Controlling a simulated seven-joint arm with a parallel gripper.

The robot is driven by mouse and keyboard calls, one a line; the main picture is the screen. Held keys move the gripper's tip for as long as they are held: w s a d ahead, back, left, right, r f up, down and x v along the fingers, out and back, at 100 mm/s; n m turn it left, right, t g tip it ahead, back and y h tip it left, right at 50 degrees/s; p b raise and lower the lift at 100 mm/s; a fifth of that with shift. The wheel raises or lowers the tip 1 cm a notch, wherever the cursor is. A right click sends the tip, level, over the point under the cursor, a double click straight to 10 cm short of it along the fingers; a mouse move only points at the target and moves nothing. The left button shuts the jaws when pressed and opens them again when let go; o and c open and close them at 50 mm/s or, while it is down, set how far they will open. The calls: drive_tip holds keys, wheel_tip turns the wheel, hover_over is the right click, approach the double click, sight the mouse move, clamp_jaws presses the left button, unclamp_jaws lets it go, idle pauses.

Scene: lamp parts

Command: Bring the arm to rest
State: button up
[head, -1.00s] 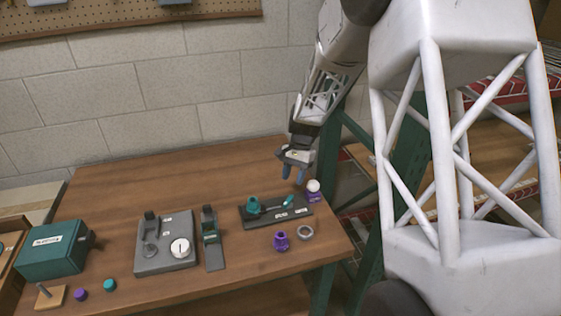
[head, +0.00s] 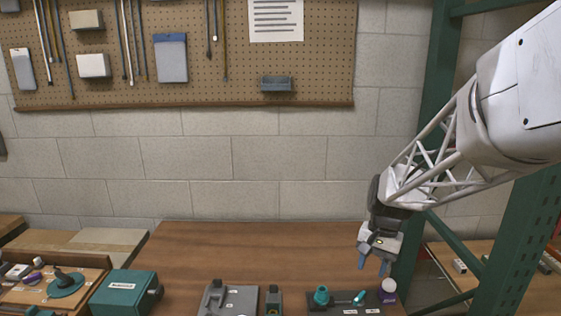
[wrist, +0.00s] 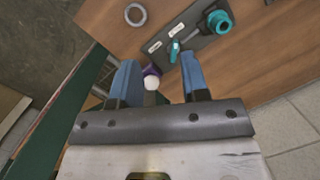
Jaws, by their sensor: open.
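My gripper (head: 374,263) hangs at the right end of the wooden table, its blue fingers apart and pointing down with nothing between them. In the wrist view my gripper (wrist: 158,78) is also open. A purple part with a white bulb (head: 388,290) stands just below and right of the fingers; it also shows in the wrist view (wrist: 151,80), beyond the fingertips. A dark labelled tray (head: 372,301) carries a teal part (head: 321,295) and a small teal piece (head: 359,298). A grey ring (wrist: 135,14) lies near the tray in the wrist view.
A teal box (head: 122,295) and a grey fixture (head: 232,300) stand left on the table. A green post (head: 433,110) rises right, close to my arm. The table's back middle (head: 230,245) is clear. A pegboard (head: 225,80) hangs on the wall.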

drive_tip(key=s+a+r+n+t+h, duration=0.1)
drive_tip(key=s+a+r+n+t, duration=0.1)
drive_tip(key=s, duration=1)
drive_tip(key=s+a+r+n+t+h, duration=0.1)
drive_tip(key=s+r, duration=0.4)
drive_tip(key=s, duration=0.7)
drive_tip(key=a+n+t, duration=0.1)
drive_tip(key=n, duration=0.1)
drive_tip(key=shift+r+n, duration=0.25)
drive_tip(key=shift+n, duration=0.05)
